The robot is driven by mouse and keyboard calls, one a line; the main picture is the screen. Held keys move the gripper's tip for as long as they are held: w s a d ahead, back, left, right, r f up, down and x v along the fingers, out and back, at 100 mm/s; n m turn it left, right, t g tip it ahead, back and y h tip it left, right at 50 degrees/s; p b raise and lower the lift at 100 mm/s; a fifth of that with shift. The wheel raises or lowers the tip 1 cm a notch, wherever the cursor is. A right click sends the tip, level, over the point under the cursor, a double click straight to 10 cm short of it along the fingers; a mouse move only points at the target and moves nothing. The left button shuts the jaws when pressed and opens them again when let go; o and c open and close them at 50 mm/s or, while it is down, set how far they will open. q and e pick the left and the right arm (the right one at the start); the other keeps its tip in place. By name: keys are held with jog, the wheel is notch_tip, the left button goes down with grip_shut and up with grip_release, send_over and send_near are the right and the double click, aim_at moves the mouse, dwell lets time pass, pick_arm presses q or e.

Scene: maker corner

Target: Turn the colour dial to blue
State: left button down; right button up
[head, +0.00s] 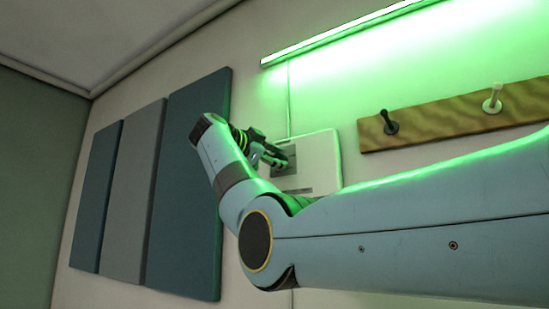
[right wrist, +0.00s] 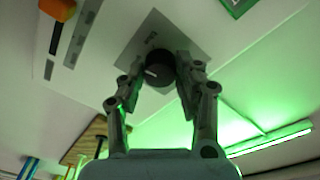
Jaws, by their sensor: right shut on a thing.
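The colour dial (right wrist: 158,69) is a dark round knob with a white pointer mark, on a grey square plate (right wrist: 185,42) of a white wall panel. In the right wrist view my right gripper (right wrist: 160,72) has its two fingers on either side of the dial, shut on it. In the head view the right gripper (head: 280,158) reaches the white panel (head: 322,152), and its fingers hide the dial. The light bar (head: 345,33) on the wall glows green, and it also shows in the right wrist view (right wrist: 270,139). My left gripper is not in view.
A wooden rail (head: 440,116) with a dark peg (head: 389,122) and a white peg (head: 493,98) is on the wall to the right of the panel. Blue and grey wall boards (head: 185,180) are to the left. A thin cable runs from the light bar down to the panel.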

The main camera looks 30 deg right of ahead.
jog(key=shift+f+m+y, duration=0.15)
jog(key=shift+m+y, duration=0.25)
jog(key=shift+m, duration=3.2)
jog(key=o, duration=1.1)
jog(key=shift+o, duration=0.2)
jog(key=v, duration=1.2)
